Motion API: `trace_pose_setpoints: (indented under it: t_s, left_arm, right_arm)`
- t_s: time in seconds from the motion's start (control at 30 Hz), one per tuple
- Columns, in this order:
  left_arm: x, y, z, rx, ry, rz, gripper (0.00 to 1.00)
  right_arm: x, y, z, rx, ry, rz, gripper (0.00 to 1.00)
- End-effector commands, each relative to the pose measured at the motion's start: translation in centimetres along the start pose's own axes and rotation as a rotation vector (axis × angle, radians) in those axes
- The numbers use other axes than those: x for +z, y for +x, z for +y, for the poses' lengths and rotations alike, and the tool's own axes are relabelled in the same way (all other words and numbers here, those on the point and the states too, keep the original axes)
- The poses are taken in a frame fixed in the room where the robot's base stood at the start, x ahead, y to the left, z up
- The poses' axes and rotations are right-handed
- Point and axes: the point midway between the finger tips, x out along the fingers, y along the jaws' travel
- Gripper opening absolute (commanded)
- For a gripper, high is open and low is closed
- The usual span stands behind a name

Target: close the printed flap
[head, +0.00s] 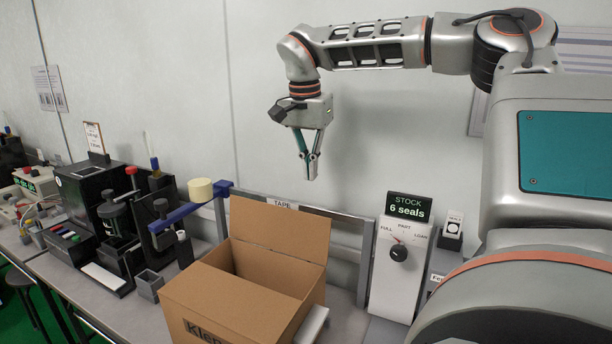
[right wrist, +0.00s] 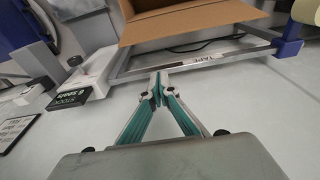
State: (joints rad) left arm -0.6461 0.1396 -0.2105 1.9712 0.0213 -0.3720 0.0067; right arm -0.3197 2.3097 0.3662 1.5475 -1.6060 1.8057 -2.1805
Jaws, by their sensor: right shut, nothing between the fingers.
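An open brown cardboard box (head: 245,285) stands on the bench in the head view. One plain flap (head: 278,228) stands up at its back, and the opening shows dark inside behind a lighter panel nearer me. Partly cut-off print reading "Kle..." (head: 208,331) is on the near side; I cannot tell whether that surface is a flap or the wall. My right gripper (head: 310,176) is shut and empty, pointing down above and behind the box, apart from it. In the right wrist view its fingertips (right wrist: 158,88) meet, with the box (right wrist: 185,22) beyond them. My left gripper is not in view.
A metal frame labelled TAPE (head: 350,245) runs behind the box, with a blue arm and yellowish tape roll (head: 200,189) at its left. A STOCK display and dial panel (head: 400,255) stands right. Black testers (head: 90,195) crowd the left bench. Air around the right gripper is clear.

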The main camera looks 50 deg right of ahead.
Motion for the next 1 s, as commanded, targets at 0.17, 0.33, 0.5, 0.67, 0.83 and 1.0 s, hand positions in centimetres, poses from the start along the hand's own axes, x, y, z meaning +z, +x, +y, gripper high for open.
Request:
trace_pose_setpoints:
  t_s: [0.17, 0.33, 0.5, 0.67, 0.83, 1.0]
  left_arm:
    - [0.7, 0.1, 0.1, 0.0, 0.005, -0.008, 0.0]
    - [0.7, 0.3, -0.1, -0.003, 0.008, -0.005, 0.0]
    - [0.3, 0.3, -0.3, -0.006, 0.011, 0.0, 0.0]
    - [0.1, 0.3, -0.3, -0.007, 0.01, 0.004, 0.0]
    - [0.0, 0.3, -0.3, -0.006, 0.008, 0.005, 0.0]
    - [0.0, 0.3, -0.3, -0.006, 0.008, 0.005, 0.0]
  right_arm:
    - [0.1, 3.9, 0.1, 0.003, -0.001, -0.007, 0.0]
    - [0.1, 7.2, 0.0, 0.003, -0.001, -0.006, 0.0]
    - [1.6, 7.7, 0.0, -0.001, -0.003, -0.003, 0.0]
    - [3.1, 7.1, 0.0, 0.0, 0.0, -0.002, 0.0]
    - [3.8, 6.9, 0.0, 0.001, 0.0, -0.002, 0.0]
    - [3.8, 6.9, 0.0, 0.001, 0.001, -0.002, 0.0]
